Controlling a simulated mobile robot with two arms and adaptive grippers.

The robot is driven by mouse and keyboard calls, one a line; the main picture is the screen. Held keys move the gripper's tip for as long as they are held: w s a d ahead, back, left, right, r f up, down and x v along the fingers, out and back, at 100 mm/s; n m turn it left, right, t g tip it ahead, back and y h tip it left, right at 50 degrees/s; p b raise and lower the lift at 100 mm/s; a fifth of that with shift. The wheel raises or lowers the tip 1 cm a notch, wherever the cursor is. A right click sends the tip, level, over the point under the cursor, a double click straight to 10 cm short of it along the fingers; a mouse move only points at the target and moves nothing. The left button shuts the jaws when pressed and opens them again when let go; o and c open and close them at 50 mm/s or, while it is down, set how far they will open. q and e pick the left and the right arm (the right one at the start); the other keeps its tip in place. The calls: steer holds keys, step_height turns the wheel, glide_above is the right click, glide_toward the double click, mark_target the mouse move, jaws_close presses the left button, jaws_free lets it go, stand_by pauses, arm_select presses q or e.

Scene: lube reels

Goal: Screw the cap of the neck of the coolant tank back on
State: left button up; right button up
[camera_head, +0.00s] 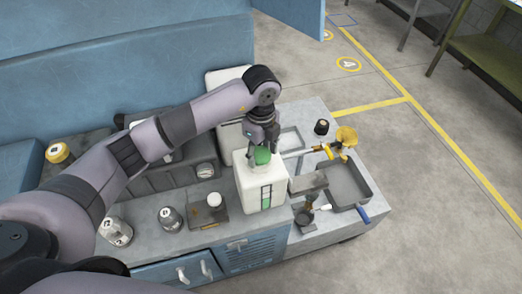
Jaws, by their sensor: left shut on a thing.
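The coolant tank (261,191) is a white box with a level window showing green on its front face. It stands on the grey bench top near the middle of the head view. A green cap (263,156) is at the tank's top, over the neck. My left gripper (262,150) points down from above and is shut on the green cap. The fingers and the cap hide the neck, so I cannot tell how the cap sits on the thread. My right gripper is not in view.
A grey tray (347,184) and a yellow funnel (346,137) lie right of the tank. A small black cap (321,127) stands behind them. Left of the tank are a white-topped container (214,200) and metal cans (170,218). A yellow cap (57,152) is at far left.

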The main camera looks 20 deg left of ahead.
arm_select(q)
steer(key=m+b, duration=0.2)
steer(key=m, duration=0.1)
steer(key=shift+f, duration=0.15)
steer(key=shift+s+r+m, duration=0.1)
steer(key=shift+r+m, duration=0.1)
steer(key=shift+m, duration=0.9)
steer(key=m+b, duration=0.2)
steer(key=shift+a+f+m, duration=0.1)
steer(key=shift+f+m, duration=0.1)
steer(key=shift+m, duration=0.2)
steer(key=shift+m+b, duration=0.6)
steer(key=shift+m, duration=0.3)
steer(key=shift+r+m, duration=0.15)
steer(key=shift+m, duration=0.15)
